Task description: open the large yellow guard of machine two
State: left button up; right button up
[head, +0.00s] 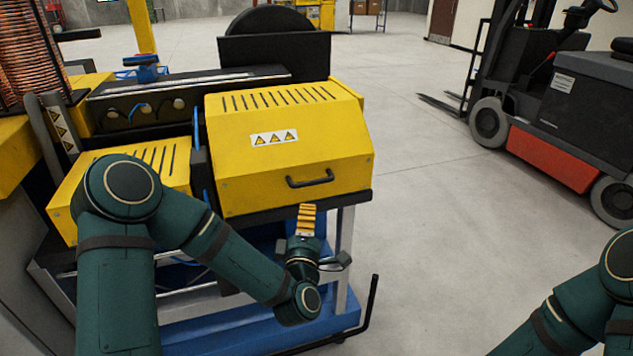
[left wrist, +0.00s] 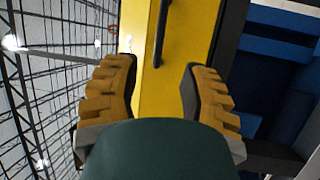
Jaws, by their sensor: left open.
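The large yellow guard (head: 235,165) is shut on the machine, with slots on top, a warning label and a black handle (head: 310,180) low on its front. My left gripper (head: 306,212) is just below the handle, pointing up toward it. In the left wrist view the open left gripper (left wrist: 160,82) has its two yellow-padded fingers apart, with the yellow guard (left wrist: 190,40) beyond them. The handle (left wrist: 160,35) shows past the fingertips, roughly in line with the gap, and is not gripped. My right gripper is out of view; only part of that arm shows.
A smaller yellow guard (head: 165,165) sits to the left, partly hidden by my left arm. A blue base (head: 240,325) with a black rail (head: 372,300) lies below. A forklift (head: 565,100) stands at the right. The floor between is clear.

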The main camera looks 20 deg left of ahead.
aim_at(312, 182)
pick_arm(q)
jog(key=x, duration=1.2)
jog(key=shift+o, duration=0.3)
grip_shut()
